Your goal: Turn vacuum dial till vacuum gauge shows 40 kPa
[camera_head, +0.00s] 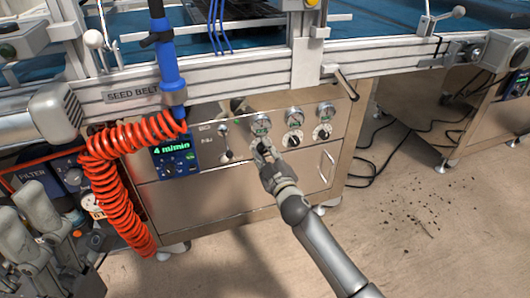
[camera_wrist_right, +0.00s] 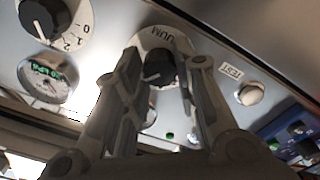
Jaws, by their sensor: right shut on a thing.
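The vacuum dial is a black knob on a white disc whose partly covered lettering ends in "UUM"; it shows in the right wrist view (camera_wrist_right: 160,68) between my fingers. My right gripper (camera_wrist_right: 160,75) is shut on this dial, and in the head view it (camera_head: 262,150) reaches the steel panel and covers most of the dial. The vacuum gauge (camera_head: 261,121) is directly above, with a small green readout too small to read. In the right wrist view it is mostly hidden by the fingers. My left gripper (camera_head: 27,215) appears at the lower left, its fingers apart and empty.
Two more gauges (camera_head: 294,116) with dials (camera_head: 323,132) sit close to the right on the panel. An orange coiled hose (camera_head: 100,170) hangs farther left. A handle (camera_head: 345,84) juts out above right.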

